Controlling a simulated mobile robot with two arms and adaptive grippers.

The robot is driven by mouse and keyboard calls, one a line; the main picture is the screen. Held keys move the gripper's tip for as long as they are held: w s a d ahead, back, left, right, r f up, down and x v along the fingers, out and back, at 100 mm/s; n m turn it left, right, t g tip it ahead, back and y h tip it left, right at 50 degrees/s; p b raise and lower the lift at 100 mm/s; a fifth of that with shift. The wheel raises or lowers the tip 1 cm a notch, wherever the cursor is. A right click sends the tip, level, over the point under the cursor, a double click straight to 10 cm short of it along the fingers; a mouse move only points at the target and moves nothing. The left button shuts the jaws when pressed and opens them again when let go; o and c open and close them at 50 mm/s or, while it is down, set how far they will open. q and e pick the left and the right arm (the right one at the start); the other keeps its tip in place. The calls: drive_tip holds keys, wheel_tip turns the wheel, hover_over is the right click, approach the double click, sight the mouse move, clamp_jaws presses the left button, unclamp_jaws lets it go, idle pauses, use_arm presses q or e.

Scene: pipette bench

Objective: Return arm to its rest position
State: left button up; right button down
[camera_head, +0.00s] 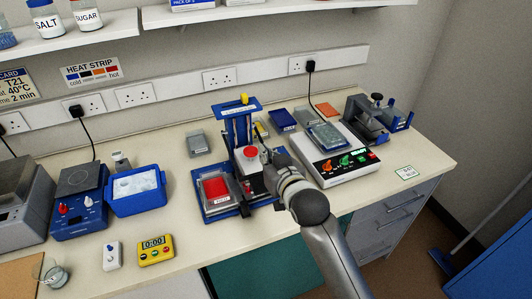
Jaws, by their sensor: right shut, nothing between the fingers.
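My right arm comes in from the lower right and reaches over the bench's front edge. My right gripper (270,177) is shut and empty, just right of the blue stand (236,108) and partly hidden by my own wrist. I cannot tell whether it touches the stand. The stand holds a white part with a red top (251,153). My left gripper is out of view.
A white control box (340,170) with coloured knobs stands right of my gripper. A blue ice tub (136,192), yellow timer (156,250) and glass beaker (53,273) stand left. A shelf (150,27) runs above.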

drive_tip(key=s+d+f+m+g+h, duration=0.1)
drive_tip(key=s+d+f+g, duration=0.1)
drive_tip(key=s+d+f, duration=0.35)
drive_tip(key=s+d+f+g+h, duration=0.2)
drive_tip(key=s+d+f+g, duration=0.1)
drive_tip(key=s+f, duration=0.5)
drive_tip(key=s+d+f+g+h, duration=0.1)
drive_tip(key=s+d+f+g, duration=0.2)
drive_tip(key=s, duration=0.8)
drive_tip(key=s+d+f+g, duration=0.1)
drive_tip(key=s+d+g, duration=0.3)
drive_tip(key=s, duration=0.7)
wheel_tip(320, 180, down, 33)
drive_tip(key=s+b, duration=0.2)
drive_tip(key=b, duration=0.3)
drive_tip(key=s+d+f+b, duration=0.2)
drive_tip(key=s+f, duration=0.6)
drive_tip(key=f, duration=0.1)
drive_tip(key=s+d+f+g+b, duration=0.1)
drive_tip(key=s+f+b, duration=0.1)
drive_tip(key=s+f, duration=0.6)
wheel_tip(320, 180, down, 2)
drive_tip(key=shift+d+f+h+b, duration=0.25)
drive_tip(key=shift+d+h+b, duration=0.05)
drive_tip(key=shift+d+b, duration=0.05)
